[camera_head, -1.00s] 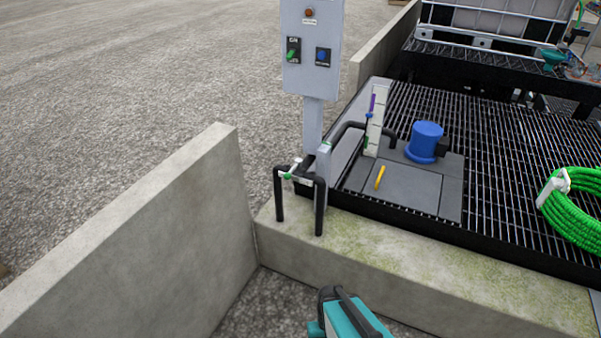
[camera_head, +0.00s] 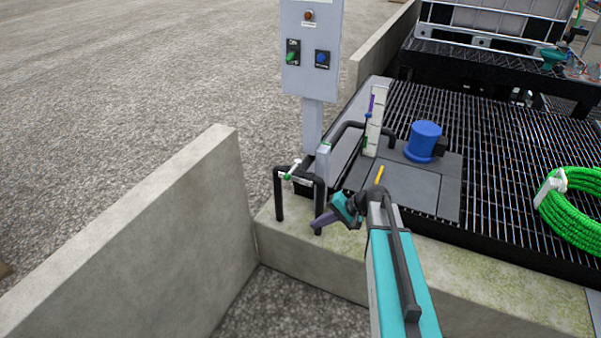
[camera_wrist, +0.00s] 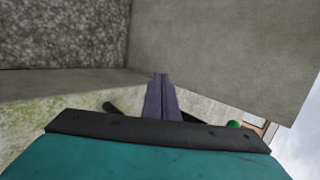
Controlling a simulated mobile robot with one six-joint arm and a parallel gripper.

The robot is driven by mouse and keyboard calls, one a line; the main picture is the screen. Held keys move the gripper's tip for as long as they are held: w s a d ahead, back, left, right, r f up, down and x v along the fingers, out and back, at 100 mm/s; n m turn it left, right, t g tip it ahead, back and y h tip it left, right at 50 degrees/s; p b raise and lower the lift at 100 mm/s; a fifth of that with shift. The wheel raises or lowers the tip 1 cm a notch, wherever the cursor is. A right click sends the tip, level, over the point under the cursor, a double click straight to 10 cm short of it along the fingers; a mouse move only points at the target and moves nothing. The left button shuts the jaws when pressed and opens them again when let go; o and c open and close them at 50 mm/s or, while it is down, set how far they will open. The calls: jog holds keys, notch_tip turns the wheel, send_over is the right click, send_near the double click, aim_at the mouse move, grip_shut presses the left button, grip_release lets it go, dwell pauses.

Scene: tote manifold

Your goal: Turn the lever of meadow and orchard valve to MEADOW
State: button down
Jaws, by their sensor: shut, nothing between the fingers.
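A small valve with a green and white lever (camera_head: 291,170) sits on top of a black pipe arch (camera_head: 319,195) at the concrete ledge's left corner. Its lettering is too small to read, so I cannot tell which side is MEADOW. My gripper (camera_head: 319,222) is shut and empty, in front of the pipe's right leg in the head view and lower than the lever. In the wrist view my shut purple fingers (camera_wrist: 160,92) point toward concrete. A green knob (camera_wrist: 234,124), likely part of the valve, shows to their right, partly hidden by my wrist.
A grey control post (camera_head: 312,55) stands behind the valve. A concrete wall (camera_head: 150,225) rises at left. A blue-capped pump (camera_head: 425,141), a yellow handle (camera_head: 379,174) and a green hose coil (camera_head: 575,205) lie to the right by the black grating (camera_head: 490,180).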

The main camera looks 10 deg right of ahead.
aim_at(293, 170)
jog(key=w+d+r+t+y, duration=0.1)
jog(key=w+d+r+t, duration=0.1)
jog(key=r, duration=0.6)
jog(key=w+d+r+t, duration=0.1)
jog(key=w+d+r, duration=0.4)
jog(key=r, duration=0.3)
jog(key=shift+w+m+t+y, duration=0.4)
jog(key=shift+w, duration=0.25)
jog(key=p+x, duration=0.1)
jog(key=x, duration=0.3)
jog(key=p+x, duration=0.1)
jog(key=x, duration=0.4)
jog(key=p+x, duration=0.2)
jog(key=x, duration=0.2)
jog(key=shift+w+a+r, duration=0.2)
jog(key=shift+w+a, duration=0.15)
jog(key=shift+a, duration=0.1)
jog(key=shift+s+d, duration=0.1)
